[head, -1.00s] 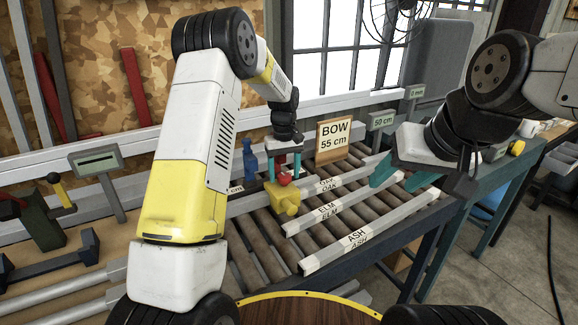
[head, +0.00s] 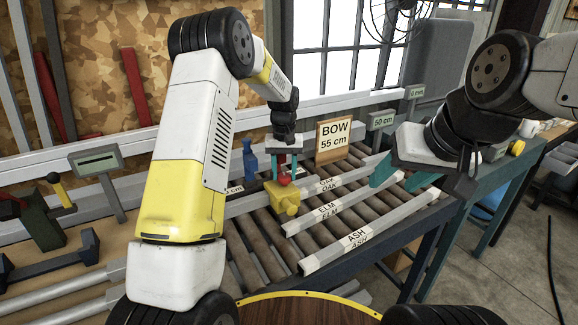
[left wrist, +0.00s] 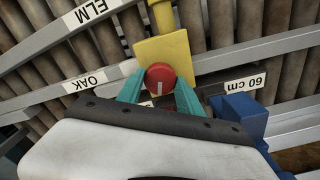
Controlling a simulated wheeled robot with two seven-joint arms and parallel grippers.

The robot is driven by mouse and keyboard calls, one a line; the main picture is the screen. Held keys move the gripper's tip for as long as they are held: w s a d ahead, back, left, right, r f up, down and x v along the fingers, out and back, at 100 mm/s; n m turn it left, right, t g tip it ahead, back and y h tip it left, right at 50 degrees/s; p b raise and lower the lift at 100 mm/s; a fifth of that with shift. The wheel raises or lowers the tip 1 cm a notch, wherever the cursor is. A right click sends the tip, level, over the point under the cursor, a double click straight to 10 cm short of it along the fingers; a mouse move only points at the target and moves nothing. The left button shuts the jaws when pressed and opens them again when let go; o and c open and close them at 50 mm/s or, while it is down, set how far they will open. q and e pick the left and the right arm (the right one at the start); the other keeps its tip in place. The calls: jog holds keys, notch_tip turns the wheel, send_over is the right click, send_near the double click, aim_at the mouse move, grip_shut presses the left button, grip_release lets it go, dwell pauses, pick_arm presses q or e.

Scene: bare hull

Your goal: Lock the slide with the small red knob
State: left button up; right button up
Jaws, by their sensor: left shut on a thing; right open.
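The small red knob (left wrist: 160,78) sits on the yellow slide block (left wrist: 165,48), with a pale line on its face. In the head view the knob (head: 285,178) shows above the yellow block (head: 284,203). My left gripper (head: 283,176) reaches down from above, and its teal fingers stand on both sides of the knob. In the left wrist view its fingers (left wrist: 160,90) close on the knob's sides. My right gripper (head: 392,178) is open and empty, above the right part of the roller table.
The roller table (head: 262,262) carries labelled bars: OAK, ELM (head: 325,212) and ASH (head: 350,243). A BOW 55 cm sign (head: 334,136) stands behind. A blue piece (head: 249,160) is just left of the left gripper.

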aim_at(284, 175)
pick_arm(q)
jog(key=shift+m, duration=1.9)
jog(key=o, duration=1.4)
jog(key=shift+r, duration=3.95)
